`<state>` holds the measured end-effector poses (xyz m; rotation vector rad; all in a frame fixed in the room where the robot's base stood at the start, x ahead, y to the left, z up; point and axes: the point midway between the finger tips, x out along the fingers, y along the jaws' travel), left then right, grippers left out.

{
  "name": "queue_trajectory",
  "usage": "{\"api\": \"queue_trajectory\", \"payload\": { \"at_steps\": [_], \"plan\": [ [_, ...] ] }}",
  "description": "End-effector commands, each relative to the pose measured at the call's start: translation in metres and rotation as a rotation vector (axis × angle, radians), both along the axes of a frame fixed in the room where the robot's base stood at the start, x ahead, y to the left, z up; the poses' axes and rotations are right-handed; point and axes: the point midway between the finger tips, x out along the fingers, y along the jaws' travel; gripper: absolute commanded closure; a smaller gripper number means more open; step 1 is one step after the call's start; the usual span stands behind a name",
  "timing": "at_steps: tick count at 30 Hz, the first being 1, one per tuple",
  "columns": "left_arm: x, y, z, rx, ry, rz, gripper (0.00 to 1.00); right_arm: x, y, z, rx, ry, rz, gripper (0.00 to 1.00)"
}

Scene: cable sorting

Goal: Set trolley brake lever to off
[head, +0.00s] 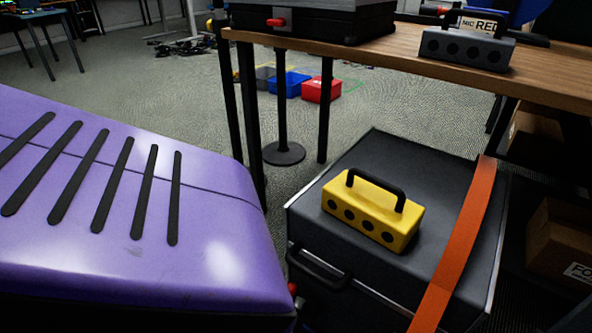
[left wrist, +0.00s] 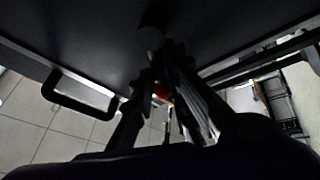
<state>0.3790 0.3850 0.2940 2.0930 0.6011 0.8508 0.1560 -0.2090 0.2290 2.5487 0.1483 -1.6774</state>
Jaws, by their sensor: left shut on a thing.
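In the left wrist view my left gripper (left wrist: 168,82) reaches up beside a dark case. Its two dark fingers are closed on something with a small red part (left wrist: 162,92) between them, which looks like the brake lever. The fingers hide most of it, so its setting cannot be told. In the head view a small red spot (head: 292,288) shows low at the left side of the black case (head: 385,155), below its front handle (head: 318,268). My left gripper is mostly hidden there in dark shadow. My right gripper is not in view.
A yellow block with a black handle (head: 372,212) sits on the case, left of an orange strap (head: 460,240). A wooden table (head: 420,55) stands behind, carrying a grey handled block (head: 466,48) and a black box (head: 318,20). Blue (head: 289,85) and red bins (head: 322,90) are on the floor.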

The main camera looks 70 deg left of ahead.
Motion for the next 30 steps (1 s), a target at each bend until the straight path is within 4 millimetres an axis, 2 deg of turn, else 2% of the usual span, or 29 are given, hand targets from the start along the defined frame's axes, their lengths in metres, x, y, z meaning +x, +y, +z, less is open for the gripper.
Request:
{"api": "queue_trajectory", "payload": {
  "at_steps": [30],
  "plan": [
    [-0.0008, 0.0024, -0.0027, -0.087, -0.058, 0.0, 1.0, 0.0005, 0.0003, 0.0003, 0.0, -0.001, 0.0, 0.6]
  ]
}}
